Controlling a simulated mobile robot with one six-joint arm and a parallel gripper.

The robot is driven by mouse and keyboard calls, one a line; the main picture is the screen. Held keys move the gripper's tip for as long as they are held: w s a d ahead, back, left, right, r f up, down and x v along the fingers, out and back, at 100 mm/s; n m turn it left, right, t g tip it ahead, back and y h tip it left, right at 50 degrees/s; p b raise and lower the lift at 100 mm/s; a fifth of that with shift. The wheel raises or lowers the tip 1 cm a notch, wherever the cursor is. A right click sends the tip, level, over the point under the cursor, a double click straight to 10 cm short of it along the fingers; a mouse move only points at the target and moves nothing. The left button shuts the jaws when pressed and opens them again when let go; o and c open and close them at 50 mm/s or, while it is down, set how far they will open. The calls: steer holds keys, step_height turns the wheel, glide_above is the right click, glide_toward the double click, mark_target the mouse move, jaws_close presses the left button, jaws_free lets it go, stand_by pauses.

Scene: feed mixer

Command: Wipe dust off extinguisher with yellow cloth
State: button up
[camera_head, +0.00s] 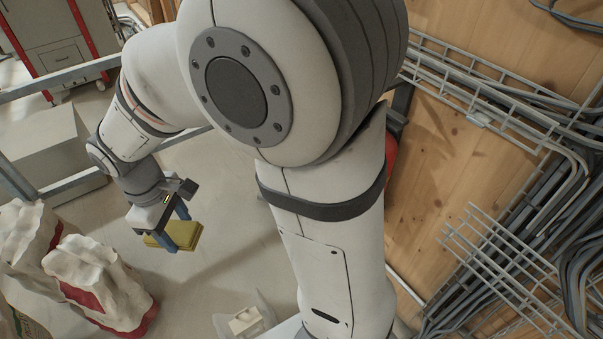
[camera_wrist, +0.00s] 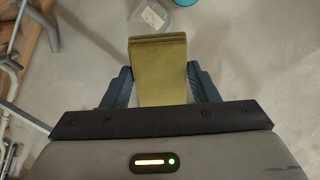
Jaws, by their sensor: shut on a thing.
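My gripper (camera_head: 178,213) is shut on the yellow cloth (camera_head: 182,236), held out over the grey floor at the left. In the wrist view the cloth (camera_wrist: 159,58) is a folded, flat block. It sits between the two blue fingers of my gripper (camera_wrist: 160,82) and sticks out past their tips. The cloth appears to touch nothing but the fingers. A red patch (camera_head: 391,150) shows at the edge of my arm, mostly hidden behind it. I cannot tell whether it is the extinguisher, and no extinguisher is clearly visible in either view.
Open sacks (camera_head: 95,280) stand at the lower left, close to the cloth. A grey box (camera_head: 45,150) and metal rails lie behind. A clear container (camera_head: 246,321) is at the bottom. Cable trays (camera_head: 490,90) line the wooden wall at right. Floor around the cloth is free.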

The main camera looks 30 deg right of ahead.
steer(key=w+d+f+n+h+b, duration=0.1)
steer(key=d+h, duration=0.4)
steer(key=d, duration=0.9)
steer(key=w+d+f+n+t+h+b, duration=0.1)
steer(key=w+d+f+n+h, duration=0.2)
steer(key=d, duration=1.2)
steer(key=w+d+f+n+t+h+b, duration=0.1)
steer(key=d+f+n+h, duration=0.3)
steer(key=d+h, duration=0.5)
steer(key=shift+w+d+f+n+b, duration=0.45)
steer(key=shift+d+f, duration=0.3)
steer(key=shift+d, duration=2.2)
steer(key=shift+w+d, duration=0.1)
steer(key=shift+d, duration=0.7)
steer(key=shift+f, duration=0.15)
step_height(320, 180, down, 7)
steer(key=b, duration=0.7)
